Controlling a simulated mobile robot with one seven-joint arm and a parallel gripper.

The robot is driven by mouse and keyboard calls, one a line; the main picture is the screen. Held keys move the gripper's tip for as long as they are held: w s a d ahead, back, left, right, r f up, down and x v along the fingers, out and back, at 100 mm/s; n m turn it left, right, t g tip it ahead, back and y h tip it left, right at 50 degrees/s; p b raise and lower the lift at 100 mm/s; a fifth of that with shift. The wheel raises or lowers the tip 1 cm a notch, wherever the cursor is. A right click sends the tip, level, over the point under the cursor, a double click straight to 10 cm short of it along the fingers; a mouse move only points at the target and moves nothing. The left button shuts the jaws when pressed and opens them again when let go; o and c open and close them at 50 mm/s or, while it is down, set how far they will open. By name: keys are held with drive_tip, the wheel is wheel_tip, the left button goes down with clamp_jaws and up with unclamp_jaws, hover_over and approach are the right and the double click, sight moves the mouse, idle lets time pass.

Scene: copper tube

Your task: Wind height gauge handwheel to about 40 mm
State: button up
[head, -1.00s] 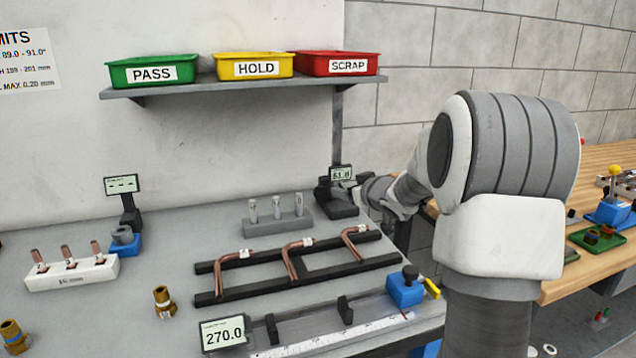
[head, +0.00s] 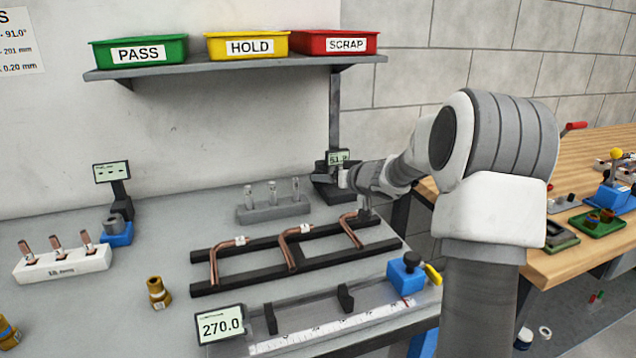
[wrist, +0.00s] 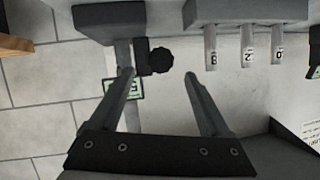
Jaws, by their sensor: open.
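The height gauge (head: 324,194) stands at the back right of the bench, a dark base and column with a small display (head: 338,157) reading about 51, the last digit unclear. In the wrist view its handwheel (wrist: 161,61), a dark knurled knob, lies beyond the fingertips and between their lines, closer to the left finger. The display (wrist: 137,88) shows partly behind that finger. My gripper (wrist: 158,77) is open and empty, its fingers apart from each other. In the head view my gripper (head: 340,179) is in front of the gauge and partly hides it. Contact with the knob cannot be told.
A pin block (head: 273,209) is left of the gauge. Bent copper tubes (head: 292,253) lie on a black rack (head: 205,287) in front. The PASS, HOLD and SCRAP bins stand on a shelf (head: 235,68) above. A wooden bench (head: 575,150) is at the right.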

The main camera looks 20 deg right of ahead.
sight(317, 184)
drive_tip(key=b+x, duration=0.1)
drive_tip(key=x, duration=0.6)
drive_tip(key=shift+w+f, duration=0.1)
drive_tip(key=shift+w, duration=0.05)
clamp_jaws()
drive_tip(key=shift+a, duration=0.1)
drive_tip(key=shift+a+n+h, duration=0.1)
drive_tip(key=shift+n+h, duration=0.4)
drive_tip(key=shift+n, duration=0.2)
drive_tip(key=shift+f+n+h+b, duration=0.2)
drive_tip(key=shift+n+h+b, duration=0.5)
drive_tip(key=shift+b, duration=0.55)
drive_tip(key=n+h+b, duration=0.1)
drive_tip(key=n+b, duration=0.1)
drive_tip(key=b, duration=0.2)
drive_tip(key=shift+f, duration=0.1)
drive_tip(key=shift+n+h+b, duration=0.4)
drive_tip(key=shift+b, duration=0.4)
